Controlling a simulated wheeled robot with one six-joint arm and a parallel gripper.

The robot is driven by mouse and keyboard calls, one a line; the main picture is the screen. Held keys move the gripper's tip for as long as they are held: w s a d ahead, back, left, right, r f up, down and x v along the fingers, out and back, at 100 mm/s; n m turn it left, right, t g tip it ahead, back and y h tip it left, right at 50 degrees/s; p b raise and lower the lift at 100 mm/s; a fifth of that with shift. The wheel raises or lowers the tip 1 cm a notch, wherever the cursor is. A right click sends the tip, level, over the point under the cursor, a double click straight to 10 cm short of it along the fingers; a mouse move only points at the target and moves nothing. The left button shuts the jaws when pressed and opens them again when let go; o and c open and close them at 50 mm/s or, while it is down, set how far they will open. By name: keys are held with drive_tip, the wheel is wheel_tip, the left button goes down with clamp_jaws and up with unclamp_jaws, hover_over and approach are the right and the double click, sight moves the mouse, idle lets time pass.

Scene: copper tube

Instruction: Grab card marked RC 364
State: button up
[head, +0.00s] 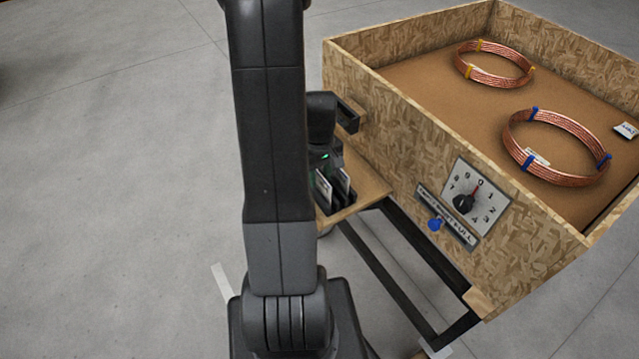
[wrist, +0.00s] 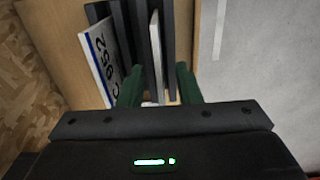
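In the wrist view a white card with a blue edge (wrist: 99,66) leans in a dark rack (wrist: 169,40); its visible print ends in "C 952". A second card (wrist: 155,45) stands almost edge-on to the right of it, and its marking cannot be read. I cannot read RC 364 on any card. My gripper (wrist: 158,72) has its two green fingers apart, on either side of the second card's lower end in the picture. Contact cannot be told. In the head view both cards (head: 323,188) (head: 344,181) show below my gripper, whose fingers are hidden there.
The rack stands on a small wooden shelf (head: 372,185) against a chipboard crate (head: 395,140). The crate holds two copper coils (head: 495,80) (head: 556,178) and a small label card (head: 625,130). Open floor lies left.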

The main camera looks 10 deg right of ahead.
drive_tip(key=shift+f, duration=0.25)
drive_tip(key=shift+c, duration=0.4)
clamp_jaws()
drive_tip(key=shift+r, duration=0.1)
